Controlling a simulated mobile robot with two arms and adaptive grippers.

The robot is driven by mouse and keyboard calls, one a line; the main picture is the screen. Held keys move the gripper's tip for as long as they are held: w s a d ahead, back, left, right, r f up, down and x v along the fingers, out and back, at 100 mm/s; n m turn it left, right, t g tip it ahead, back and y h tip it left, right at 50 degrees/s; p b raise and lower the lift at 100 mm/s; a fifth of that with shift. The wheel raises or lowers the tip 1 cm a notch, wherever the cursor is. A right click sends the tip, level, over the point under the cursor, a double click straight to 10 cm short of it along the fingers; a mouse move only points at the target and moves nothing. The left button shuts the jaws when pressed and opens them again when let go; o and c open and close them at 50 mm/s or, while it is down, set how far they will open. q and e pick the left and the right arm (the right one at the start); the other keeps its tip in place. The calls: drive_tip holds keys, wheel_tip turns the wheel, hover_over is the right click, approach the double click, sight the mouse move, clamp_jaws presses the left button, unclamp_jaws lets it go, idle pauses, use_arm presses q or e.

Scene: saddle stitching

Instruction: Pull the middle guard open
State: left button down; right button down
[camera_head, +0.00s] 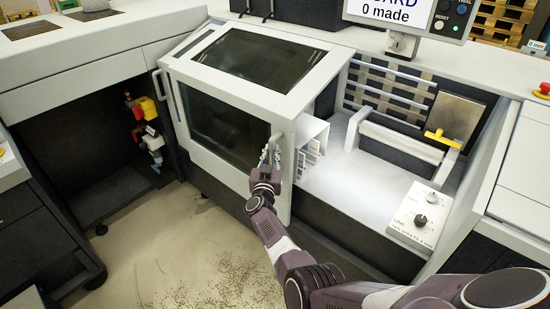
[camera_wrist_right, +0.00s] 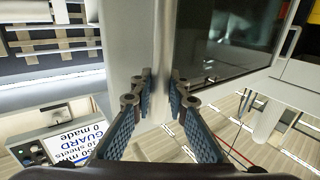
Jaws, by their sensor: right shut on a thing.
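The middle guard (camera_head: 222,125) is a white-framed cover with dark windows on its top and front. It stands over the left part of the machine's middle bay, and its right edge sticks out to the front. A vertical light handle (camera_head: 276,143) is on the right edge of its front. My right gripper (camera_head: 268,168) is shut on this handle. In the right wrist view the gripper's fingers (camera_wrist_right: 158,92) lie on both sides of the pale handle (camera_wrist_right: 160,50), with a dark window of the guard (camera_wrist_right: 225,45) behind. My left gripper is not in view.
The bright bay (camera_head: 345,175) right of the guard is exposed, with a yellow-handled part (camera_head: 442,138) and a control box (camera_head: 421,216). An open dark compartment (camera_head: 85,150) is at the left. A screen (camera_head: 405,14) stands above.

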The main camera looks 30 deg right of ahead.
drive_tip(key=shift+w+a, duration=0.2)
drive_tip(key=shift+w, duration=0.1)
drive_tip(key=c, duration=1.9)
unclamp_jaws()
